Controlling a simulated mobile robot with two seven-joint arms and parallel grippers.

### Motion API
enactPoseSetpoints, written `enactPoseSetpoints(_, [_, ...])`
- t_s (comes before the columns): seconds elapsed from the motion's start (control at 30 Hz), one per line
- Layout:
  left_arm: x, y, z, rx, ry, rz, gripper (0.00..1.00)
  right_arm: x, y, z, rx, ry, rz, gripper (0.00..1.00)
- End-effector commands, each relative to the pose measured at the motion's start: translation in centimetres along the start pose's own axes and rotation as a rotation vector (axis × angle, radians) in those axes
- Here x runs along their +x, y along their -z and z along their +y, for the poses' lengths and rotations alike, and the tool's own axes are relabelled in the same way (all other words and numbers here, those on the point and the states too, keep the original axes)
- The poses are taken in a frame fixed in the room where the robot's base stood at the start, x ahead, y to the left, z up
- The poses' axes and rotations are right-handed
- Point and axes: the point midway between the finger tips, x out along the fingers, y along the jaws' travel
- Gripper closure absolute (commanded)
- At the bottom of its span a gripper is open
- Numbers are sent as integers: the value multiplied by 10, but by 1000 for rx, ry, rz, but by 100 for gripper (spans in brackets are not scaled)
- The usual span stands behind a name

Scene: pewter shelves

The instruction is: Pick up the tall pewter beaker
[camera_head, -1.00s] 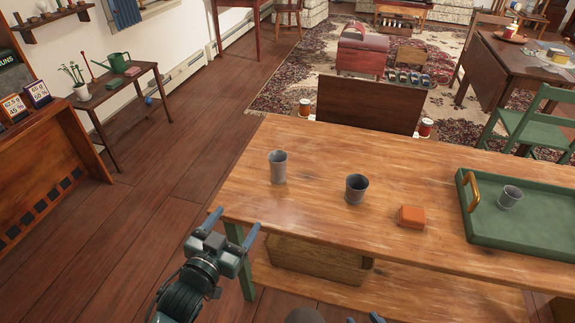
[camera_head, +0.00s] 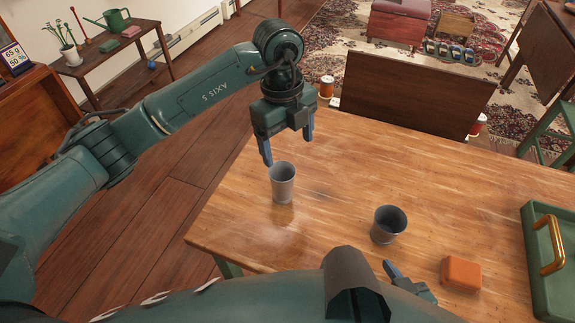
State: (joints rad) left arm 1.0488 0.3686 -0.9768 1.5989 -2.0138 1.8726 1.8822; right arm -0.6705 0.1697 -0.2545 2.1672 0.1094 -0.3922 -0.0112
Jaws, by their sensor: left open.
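The tall pewter beaker (camera_head: 283,186) stands upright near the left end of the wooden table (camera_head: 330,170). A shorter, wider pewter cup (camera_head: 386,227) stands to its right and nearer to me. My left gripper (camera_head: 288,151) points down just above and behind the tall beaker, with its two blue fingers spread and nothing between them. It looks apart from the beaker. My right gripper (camera_head: 405,281) shows only partly at the bottom, behind my own body; one blue finger is visible, and its opening is hidden.
An orange block (camera_head: 460,274) lies right of the shorter cup. A green tray (camera_head: 537,225) with a brass handle is at the right edge. A dark wooden panel (camera_head: 415,92) stands behind the table's far edge. The tabletop between is clear.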

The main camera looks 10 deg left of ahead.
Motion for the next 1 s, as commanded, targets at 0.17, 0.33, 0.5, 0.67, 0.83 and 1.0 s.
enactPoseSetpoints(0.17, [11, -14, 7, -53, -38, -80, 20, -2, -6, -2, 4, 5, -11, 64])
enactPoseSetpoints(0.33, [44, -16, 8, -53, -39, -77, 20, -2, -6, -3, 3, 6, -12, 64])
enactPoseSetpoints(0.5, [69, -18, 8, -51, -35, -77, 20, -2, -7, -3, 2, 5, -14, 64])
enactPoseSetpoints(0.67, [79, -18, 9, -50, -35, -76, 20, -2, -7, -3, 2, 5, -15, 64])
enactPoseSetpoints(0.83, [101, -18, 12, -49, -37, -74, 20, -3, -5, -3, -2, 3, -16, 64])
enactPoseSetpoints(1.0, [123, -20, 12, -50, -34, -75, 20, -3, -5, -2, -5, 2, -17, 64])
